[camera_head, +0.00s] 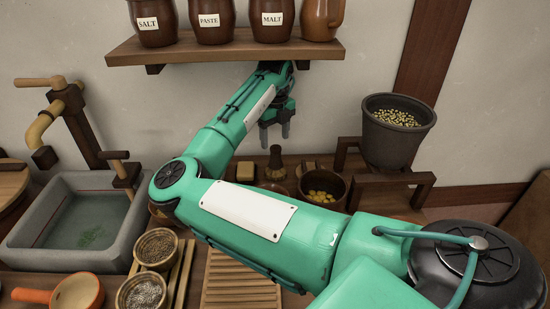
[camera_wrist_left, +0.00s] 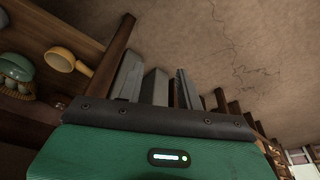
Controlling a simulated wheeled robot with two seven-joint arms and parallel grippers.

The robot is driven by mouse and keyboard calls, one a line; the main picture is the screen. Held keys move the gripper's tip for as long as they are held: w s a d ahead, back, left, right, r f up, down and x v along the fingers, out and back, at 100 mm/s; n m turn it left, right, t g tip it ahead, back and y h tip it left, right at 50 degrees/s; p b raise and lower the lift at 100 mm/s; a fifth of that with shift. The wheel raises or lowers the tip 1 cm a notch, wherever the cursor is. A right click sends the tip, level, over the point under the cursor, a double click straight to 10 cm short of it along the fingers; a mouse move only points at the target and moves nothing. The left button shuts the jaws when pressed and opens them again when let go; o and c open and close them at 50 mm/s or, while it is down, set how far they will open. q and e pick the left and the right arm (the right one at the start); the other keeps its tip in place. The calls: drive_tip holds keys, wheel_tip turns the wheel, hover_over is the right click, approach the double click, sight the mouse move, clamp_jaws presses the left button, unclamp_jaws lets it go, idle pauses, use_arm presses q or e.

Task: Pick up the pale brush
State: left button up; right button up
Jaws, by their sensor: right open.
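I cannot pick out a pale brush for certain in either view. In the head view a small tan block (camera_head: 245,171) lies on the counter behind my right arm, and a dark brown knobbed handle (camera_head: 276,158) stands beside it. My right gripper (camera_head: 275,130) is open and empty, with its fingers pointing down above that handle, under the shelf. In the left wrist view, my left gripper's grey fingers (camera_wrist_left: 157,88) show, but their opening is unclear. A green-backed brush (camera_wrist_left: 16,70) with light bristles is at that view's left edge.
A shelf (camera_head: 225,50) with labelled jars is above my right gripper. A grey pot (camera_head: 392,145) stands on a wooden stand at right. A stone sink (camera_head: 55,255) and small bowls (camera_head: 156,247) are at left. A yellow ladle (camera_wrist_left: 62,60) shows in the left wrist view.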

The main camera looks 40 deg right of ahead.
sight(275, 147)
wheel_tip(275, 147, down, 7)
drive_tip(key=shift+d+f, duration=0.1)
drive_tip(key=shift+f, duration=0.05)
drive_tip(key=c, duration=1.2)
drive_tip(key=shift+r, duration=0.25)
